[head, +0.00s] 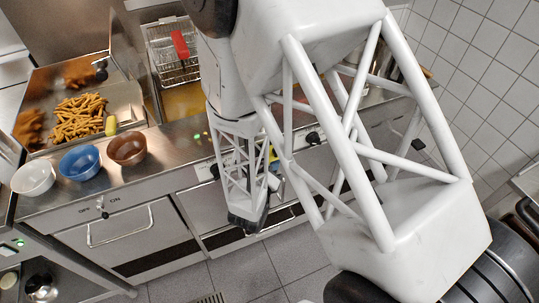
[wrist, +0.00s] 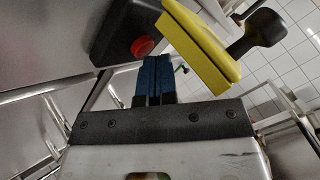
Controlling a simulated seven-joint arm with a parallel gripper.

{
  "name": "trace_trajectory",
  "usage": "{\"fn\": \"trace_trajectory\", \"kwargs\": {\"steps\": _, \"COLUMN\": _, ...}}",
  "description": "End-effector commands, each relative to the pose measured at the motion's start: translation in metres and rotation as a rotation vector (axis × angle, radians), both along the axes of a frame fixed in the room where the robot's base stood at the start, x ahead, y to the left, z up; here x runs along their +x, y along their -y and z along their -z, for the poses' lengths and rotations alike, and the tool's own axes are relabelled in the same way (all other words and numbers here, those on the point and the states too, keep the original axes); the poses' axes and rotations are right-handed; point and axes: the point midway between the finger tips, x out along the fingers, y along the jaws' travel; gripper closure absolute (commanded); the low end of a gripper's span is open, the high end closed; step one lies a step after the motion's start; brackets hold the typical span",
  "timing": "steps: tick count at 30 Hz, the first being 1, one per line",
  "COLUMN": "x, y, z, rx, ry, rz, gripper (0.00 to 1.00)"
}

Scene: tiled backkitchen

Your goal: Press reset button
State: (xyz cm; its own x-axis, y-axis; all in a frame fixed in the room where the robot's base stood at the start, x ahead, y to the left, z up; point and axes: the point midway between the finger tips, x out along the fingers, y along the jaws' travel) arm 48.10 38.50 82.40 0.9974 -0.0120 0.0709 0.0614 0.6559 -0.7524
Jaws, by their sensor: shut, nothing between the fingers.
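In the wrist view, a round red button (wrist: 142,46) sits on a dark housing (wrist: 112,35). I see no readable label on it, so I cannot confirm that it is the reset button. My gripper (wrist: 156,62) shows blue fingers side by side, shut and empty. The fingertips point toward the housing and appear just below the red button in the picture. I cannot tell whether they touch it. In the head view, my arm covers the middle of the scene, and neither the button nor my fingers can be made out.
A yellow block (wrist: 200,45) with a black knobbed handle (wrist: 262,28) is close to the right of the fingers. In the head view, white (head: 33,178), blue (head: 80,162) and brown (head: 127,148) bowls stand on the steel counter, near fries (head: 78,117) and a fryer basket (head: 172,58).

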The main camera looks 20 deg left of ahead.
Motion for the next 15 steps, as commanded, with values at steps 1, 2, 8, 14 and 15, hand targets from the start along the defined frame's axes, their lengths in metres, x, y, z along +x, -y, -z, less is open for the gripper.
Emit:
{"fn": "trace_trajectory", "kwargs": {"steps": 1, "x": 0.0004, "y": -0.0003, "z": 0.0001, "rx": 0.0, "ry": 0.0, "rz": 0.0, "gripper": 1.0}}
{"fn": "trace_trajectory", "kwargs": {"steps": 2, "x": 0.0006, "y": -0.0006, "z": 0.0, "rx": 0.0, "ry": 0.0, "rz": 0.0, "gripper": 1.0}}
{"fn": "trace_trajectory", "kwargs": {"steps": 8, "x": 0.002, "y": -0.002, "z": -0.0002, "rx": 0.001, "ry": 0.0, "rz": 0.0, "gripper": 1.0}}
{"fn": "trace_trajectory", "kwargs": {"steps": 14, "x": 0.0039, "y": -0.0041, "z": -0.0007, "rx": 0.002, "ry": 0.001, "rz": 0.0, "gripper": 1.0}}
{"fn": "trace_trajectory", "kwargs": {"steps": 15, "x": 0.0044, "y": -0.0045, "z": -0.0008, "rx": 0.002, "ry": 0.001, "rz": 0.0, "gripper": 1.0}}
